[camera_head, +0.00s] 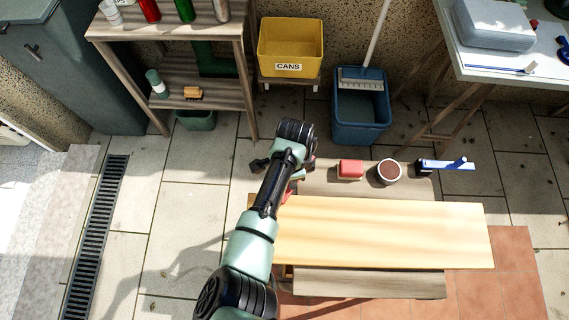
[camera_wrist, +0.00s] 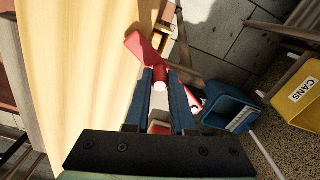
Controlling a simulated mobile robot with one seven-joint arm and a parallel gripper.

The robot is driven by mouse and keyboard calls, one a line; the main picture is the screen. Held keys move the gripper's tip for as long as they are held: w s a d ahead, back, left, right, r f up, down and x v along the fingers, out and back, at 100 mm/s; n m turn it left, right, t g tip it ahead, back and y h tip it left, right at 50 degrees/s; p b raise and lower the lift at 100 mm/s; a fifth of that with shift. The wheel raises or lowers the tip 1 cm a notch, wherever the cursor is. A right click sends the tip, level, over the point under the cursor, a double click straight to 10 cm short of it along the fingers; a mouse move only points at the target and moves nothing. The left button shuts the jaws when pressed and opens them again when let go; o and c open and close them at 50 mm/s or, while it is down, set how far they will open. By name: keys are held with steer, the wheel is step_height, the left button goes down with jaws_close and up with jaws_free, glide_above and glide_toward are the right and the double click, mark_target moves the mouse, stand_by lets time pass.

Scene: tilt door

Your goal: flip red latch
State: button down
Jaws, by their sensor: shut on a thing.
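The red latch (camera_wrist: 140,48) shows in the wrist view at the edge of a pale wooden panel (camera_wrist: 85,60). It has a flat red arm and a short round red knob (camera_wrist: 160,74). My gripper (camera_wrist: 161,82) has its two blue-grey fingers on either side of the knob, shut on it. In the head view the panel (camera_head: 390,232) lies over a wooden bench, and only a small red part of the latch (camera_head: 287,194) shows at the panel's left end. My arm and wrist hide most of the latch and my fingertips there.
A red block (camera_head: 350,170), a round brown-topped pot (camera_head: 389,172) and a blue-handled brush (camera_head: 447,164) stand along the bench's far side. A yellow CANS bin (camera_head: 290,48), a blue bin (camera_head: 361,112) and a shelf (camera_head: 200,98) stand behind. Open paving lies left.

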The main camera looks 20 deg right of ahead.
steer(key=s+d+n+p, duration=0.1)
steer(key=s+d+n, duration=0.1)
steer(key=n, duration=0.1)
steer(key=shift+d+r+p, duration=0.1)
steer(key=shift+p, duration=0.25)
steer(key=shift+s+d+n+p, duration=0.2)
steer(key=shift+d+n, duration=0.25)
steer(key=shift+n, duration=0.3)
steer(key=shift+s+d+n+p, duration=0.2)
steer(key=shift+d+n, duration=0.2)
steer(key=shift+n, duration=0.35)
steer(key=shift+d, duration=0.1)
steer(key=c, duration=0.8)
jaws_free()
steer(key=shift+o, duration=0.2)
step_height(320, 180, up, 13)
steer(key=shift+p, duration=0.35)
